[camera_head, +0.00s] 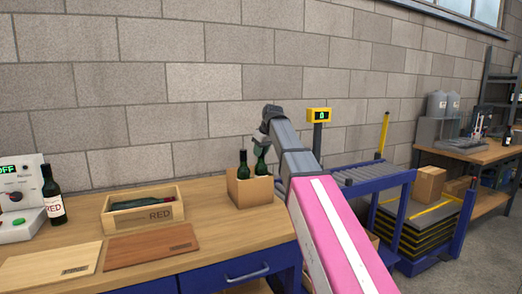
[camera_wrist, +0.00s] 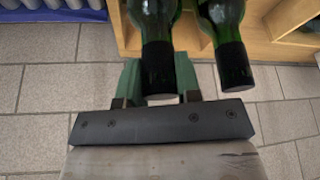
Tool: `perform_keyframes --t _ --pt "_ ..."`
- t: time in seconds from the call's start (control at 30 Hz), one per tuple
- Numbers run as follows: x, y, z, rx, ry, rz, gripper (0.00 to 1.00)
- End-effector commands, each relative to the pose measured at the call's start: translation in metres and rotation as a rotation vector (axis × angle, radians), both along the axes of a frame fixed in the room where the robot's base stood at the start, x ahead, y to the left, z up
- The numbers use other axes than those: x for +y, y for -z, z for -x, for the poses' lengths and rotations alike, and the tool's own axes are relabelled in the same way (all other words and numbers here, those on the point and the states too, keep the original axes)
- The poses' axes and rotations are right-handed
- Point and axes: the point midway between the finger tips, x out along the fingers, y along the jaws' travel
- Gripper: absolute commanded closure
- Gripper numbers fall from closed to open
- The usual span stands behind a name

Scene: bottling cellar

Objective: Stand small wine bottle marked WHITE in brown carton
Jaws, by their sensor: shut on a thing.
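The brown carton (camera_head: 252,192) stands on the bench near its right end. Two dark green bottles show above its rim, a left one (camera_head: 243,166) and a right one (camera_head: 261,161). My gripper (camera_head: 262,140) is just above the right bottle. In the wrist view my gripper (camera_wrist: 158,88) is shut on the neck of one green bottle (camera_wrist: 157,55); a second bottle (camera_wrist: 228,45) stands close beside it. The carton hides the lower parts, so I cannot tell whether the held bottle touches the bottom. No WHITE marking shows on either bottle.
A bottle marked RED (camera_head: 52,197) stands at the left by a white machine (camera_head: 22,198). A wooden box marked RED (camera_head: 118,222) holds a lying bottle. Two flat boards (camera_head: 150,246) lie in front. A blue roller stand (camera_head: 372,178) is right of the bench.

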Motion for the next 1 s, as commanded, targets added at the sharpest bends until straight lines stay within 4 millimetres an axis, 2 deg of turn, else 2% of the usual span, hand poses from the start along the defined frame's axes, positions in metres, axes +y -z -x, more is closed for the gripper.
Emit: perform_keyframes --t 0.27,0.3,0.33,0.37,0.57,0.6,0.67,0.7,1.0 --pt "0.0001 -0.0002 -0.0004 -0.001 0.000 -0.001 1.00" --pt "0.0002 -0.0002 -0.0003 -0.001 0.000 -0.001 0.55" --pt "0.0001 -0.0001 -0.0003 -0.001 0.000 -0.001 0.46" --pt "0.0001 -0.0001 -0.0003 -0.001 0.000 -0.001 0.39" --pt "0.0000 0.0001 -0.0002 -0.001 0.000 -0.001 0.39" --pt "-0.0001 0.0007 0.0001 0.001 0.000 0.001 0.26" --pt "-0.0001 0.0007 0.0001 0.001 0.000 0.001 0.06" --pt "-0.0001 0.0007 0.0001 0.001 0.000 0.001 0.00" --pt "0.0000 0.0004 0.0000 0.000 0.000 0.000 0.00"
